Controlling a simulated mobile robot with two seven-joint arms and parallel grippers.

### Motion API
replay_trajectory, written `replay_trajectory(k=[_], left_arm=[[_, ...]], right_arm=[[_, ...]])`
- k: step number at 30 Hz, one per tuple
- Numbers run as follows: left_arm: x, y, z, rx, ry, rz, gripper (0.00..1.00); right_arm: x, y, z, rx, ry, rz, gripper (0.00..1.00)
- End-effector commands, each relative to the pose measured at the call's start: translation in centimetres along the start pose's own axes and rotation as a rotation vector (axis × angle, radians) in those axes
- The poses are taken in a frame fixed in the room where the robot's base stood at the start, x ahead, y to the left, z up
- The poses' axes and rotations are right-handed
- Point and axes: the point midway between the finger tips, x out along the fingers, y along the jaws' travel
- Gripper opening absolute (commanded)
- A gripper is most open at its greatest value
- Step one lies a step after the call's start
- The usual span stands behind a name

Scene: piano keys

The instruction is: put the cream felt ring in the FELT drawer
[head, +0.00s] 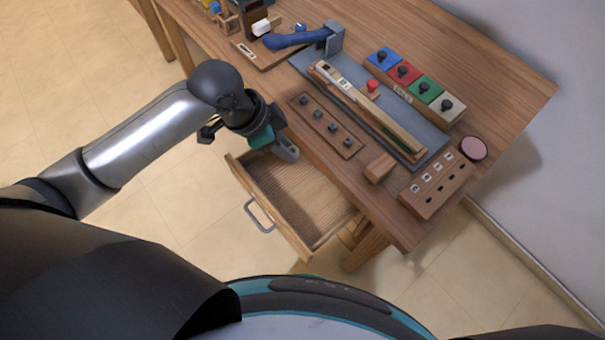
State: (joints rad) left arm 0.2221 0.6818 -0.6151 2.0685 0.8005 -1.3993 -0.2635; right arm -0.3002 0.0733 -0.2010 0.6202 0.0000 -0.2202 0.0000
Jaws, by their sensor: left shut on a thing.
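My left gripper (288,152) points down at the back left corner of an open wooden drawer (268,208), close to the table edge. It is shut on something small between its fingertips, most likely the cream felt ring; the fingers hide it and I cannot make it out. I see no cream ring elsewhere. The drawer is pulled out, with a grey handle (259,216) on its front, and its visible floor looks empty. I cannot see a label on it. My right gripper is not in view.
On the table (500,75) stand a peg board (325,125), a grey mat (425,160) with a long wooden key part (362,105), coloured tiles (404,75), a slotted block (437,188) and a pink disc (472,148). A small wooden block (379,167) sits near the front edge.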

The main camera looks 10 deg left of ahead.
Motion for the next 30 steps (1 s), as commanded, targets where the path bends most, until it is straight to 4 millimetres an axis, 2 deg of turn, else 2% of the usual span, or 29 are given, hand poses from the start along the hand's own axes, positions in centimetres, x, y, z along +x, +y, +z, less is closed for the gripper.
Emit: replay_trajectory(k=[15,18,23,30], left_arm=[[12.2,0.1,5.2,-0.002,-0.004,0.003,0.0],[13.5,0.1,5.7,-0.001,-0.004,0.001,0.0],[14.5,0.1,6.1,-0.001,-0.003,0.0,0.0],[17.7,0.1,7.5,-0.002,-0.004,0.001,0.0]], right_arm=[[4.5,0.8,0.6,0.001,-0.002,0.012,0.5],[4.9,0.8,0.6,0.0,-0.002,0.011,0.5],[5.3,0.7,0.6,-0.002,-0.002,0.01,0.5],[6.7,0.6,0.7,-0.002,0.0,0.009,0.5]])
